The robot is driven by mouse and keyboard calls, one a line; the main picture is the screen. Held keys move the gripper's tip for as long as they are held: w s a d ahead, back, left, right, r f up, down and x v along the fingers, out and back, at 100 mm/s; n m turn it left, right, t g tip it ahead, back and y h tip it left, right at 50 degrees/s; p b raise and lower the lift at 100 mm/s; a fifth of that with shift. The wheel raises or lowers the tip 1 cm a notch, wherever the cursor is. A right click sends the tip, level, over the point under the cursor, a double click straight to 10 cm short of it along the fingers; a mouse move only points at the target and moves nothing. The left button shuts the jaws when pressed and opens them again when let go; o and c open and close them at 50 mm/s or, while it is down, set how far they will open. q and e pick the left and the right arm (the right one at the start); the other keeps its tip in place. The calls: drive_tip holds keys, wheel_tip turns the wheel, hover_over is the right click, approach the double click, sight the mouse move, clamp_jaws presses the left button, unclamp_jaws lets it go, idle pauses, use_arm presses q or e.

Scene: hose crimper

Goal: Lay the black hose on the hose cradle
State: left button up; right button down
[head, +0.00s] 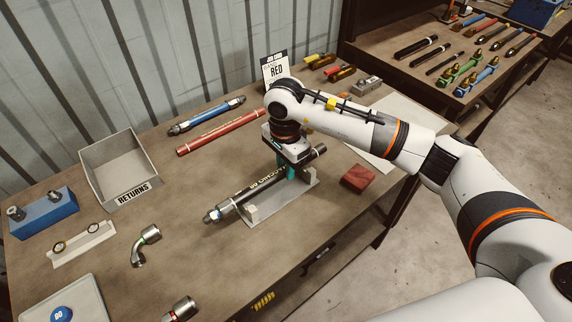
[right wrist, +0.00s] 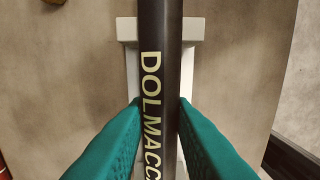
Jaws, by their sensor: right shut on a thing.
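The black hose (head: 262,187), with pale lettering and a metal fitting at its left end, lies along the grey hose cradle (head: 287,206) near the table's front edge. My right gripper (head: 289,172) comes down from above and is shut on the hose near its middle. In the right wrist view, the green fingers (right wrist: 158,112) press on both sides of the hose (right wrist: 160,65), which runs lengthwise over the pale cradle (right wrist: 127,32). I cannot tell whether the hose's full weight rests on the cradle. My left gripper is not in view.
A red hose (head: 222,132) and a blue hose (head: 207,115) lie behind. A grey returns bin (head: 118,170) stands at left. A dark red block (head: 358,178) lies right of the cradle. A loose elbow fitting (head: 145,245) lies front left. A sign card (head: 275,68) stands at the back.

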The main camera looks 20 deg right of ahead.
drive_tip(key=shift+f+b, duration=0.9)
drive_tip(key=shift+f, duration=0.1)
idle(0.6)
drive_tip(key=c, duration=1.2)
unclamp_jaws()
drive_tip(key=shift+o, duration=0.2)
drive_tip(key=shift+r, duration=0.1)
wheel_tip(320, 180, up, 12)
drive_tip(key=b, duration=0.2)
drive_tip(key=shift+b, duration=0.35)
